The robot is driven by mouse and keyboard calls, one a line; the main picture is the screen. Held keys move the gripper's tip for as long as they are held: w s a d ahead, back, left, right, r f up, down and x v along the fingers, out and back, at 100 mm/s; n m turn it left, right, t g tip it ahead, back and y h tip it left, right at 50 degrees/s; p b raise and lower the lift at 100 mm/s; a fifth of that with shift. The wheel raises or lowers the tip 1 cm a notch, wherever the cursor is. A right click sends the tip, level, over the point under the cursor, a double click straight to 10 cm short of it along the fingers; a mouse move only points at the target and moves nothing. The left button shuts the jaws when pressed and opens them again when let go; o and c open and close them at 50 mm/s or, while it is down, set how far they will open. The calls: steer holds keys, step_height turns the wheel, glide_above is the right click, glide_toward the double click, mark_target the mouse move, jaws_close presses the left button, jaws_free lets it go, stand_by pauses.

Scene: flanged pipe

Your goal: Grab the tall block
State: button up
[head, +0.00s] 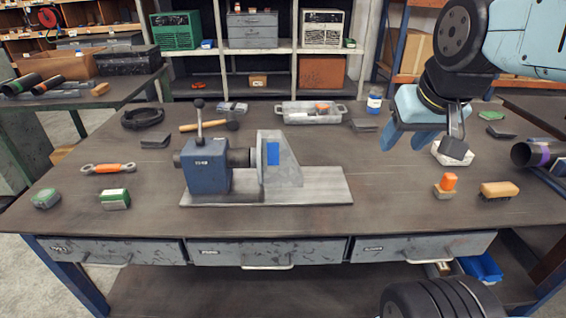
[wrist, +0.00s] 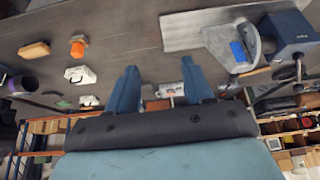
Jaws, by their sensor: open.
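No object is plainly marked as the tall block. The tallest block-like thing on the bench is a dark blue upright body (head: 207,168) with a lever on top. It stands on the left of a grey base plate (head: 325,188), beside a grey bracket (head: 286,165) with a blue patch. In the wrist view the blue body (wrist: 288,38) is at the upper right, with the bracket (wrist: 220,48) next to it. My gripper (head: 403,146) is open and empty above the bench, right of the bracket and apart from it. Its two blue fingers (wrist: 160,68) show spread in the wrist view.
An orange-topped piece (head: 447,184), a tan block (head: 499,190) and a white item (head: 453,155) are at the right. A grey tray (head: 310,116) and a hammer (head: 205,125) lie behind. Bare bench top lies between the base plate and the orange-topped piece.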

steer(key=shift+o, duration=0.7)
steer(key=shift+w+a+f, duration=0.1)
steer(key=shift+a+f, duration=0.05)
steer(key=shift+f, duration=0.05)
steer(key=shift+o, duration=1.4)
steer(key=a+f, duration=0.1)
steer(key=w+a+m+g, duration=0.1)
steer(key=a, duration=0.1)
steer(key=shift+w+f+g+y, duration=0.2)
steer(key=shift+f+g+y, duration=0.1)
steer(key=shift+f+y, duration=0.1)
steer(key=m+g+y, duration=0.3)
steer(key=m+y, duration=1.4)
glide_toward(273, 141)
steer(key=w+a, duration=0.1)
steer(key=a, duration=0.2)
steer(key=w+a+f, duration=0.1)
steer(key=a, duration=0.2)
steer(key=w+a, duration=0.1)
steer(key=a, duration=0.3)
steer(key=shift+f, duration=0.25)
